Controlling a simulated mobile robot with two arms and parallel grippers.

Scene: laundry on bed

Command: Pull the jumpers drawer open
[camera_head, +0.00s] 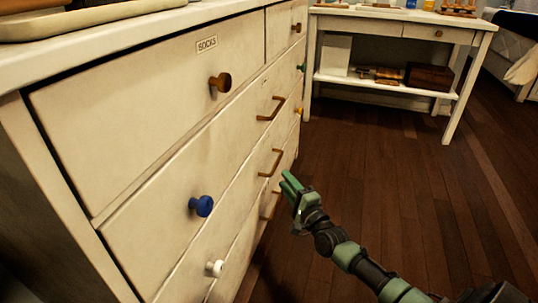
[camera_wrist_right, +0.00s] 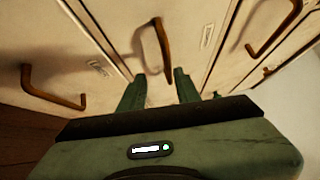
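A white chest of drawers (camera_head: 140,115) stands at the left of the head view, and all its drawers in view look closed. One drawer is labelled "SOCKS" (camera_head: 207,44); no jumpers label is readable. My right gripper (camera_head: 287,181) is open and empty, beside the chest's front near a brown bar handle (camera_head: 276,161). In the right wrist view a bar handle (camera_wrist_right: 164,45) lies ahead, roughly in line with the gap between the fingers (camera_wrist_right: 157,88). I cannot tell whether they touch it. Small labels (camera_wrist_right: 207,36) there are unreadable. My left gripper is out of view.
Other pulls stick out: a brown knob (camera_head: 220,82), a blue knob (camera_head: 202,206), a white knob (camera_head: 214,268) and an upper bar handle (camera_head: 271,108). A white table (camera_head: 372,24) stands at the back. The wooden floor (camera_head: 390,170) between is clear.

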